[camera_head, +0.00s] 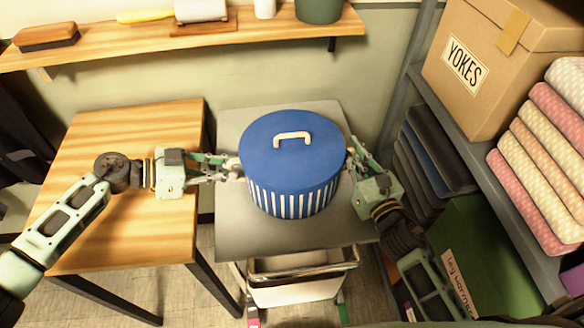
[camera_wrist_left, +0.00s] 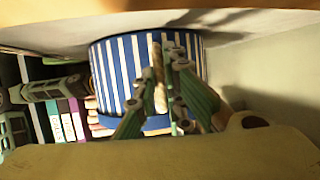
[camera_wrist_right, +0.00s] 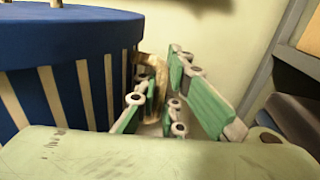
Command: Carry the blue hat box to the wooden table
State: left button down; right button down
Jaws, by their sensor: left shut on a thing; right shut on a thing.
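The blue hat box (camera_head: 290,165) has a plain blue lid with a cream handle and blue and white striped sides. It is upright over the grey table (camera_head: 240,235); I cannot tell whether it touches the top. My left gripper (camera_head: 238,166) is shut on a side handle at its left, and my right gripper (camera_head: 350,158) is shut on the handle at its right. The striped side fills the middle of the left wrist view (camera_wrist_left: 130,75). The right wrist view shows the box (camera_wrist_right: 65,70) at left. The wooden table (camera_head: 120,170) stands at the left with a bare top.
A wooden wall shelf (camera_head: 270,25) holds a brush (camera_head: 47,36) and other items. A narrow gap separates the two tables. A white bin (camera_head: 300,280) is under the grey table.

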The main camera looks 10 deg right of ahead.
jog(key=shift+r+p, duration=2.15)
jog(key=shift+r, duration=0.25)
jog(key=shift+a, duration=0.15)
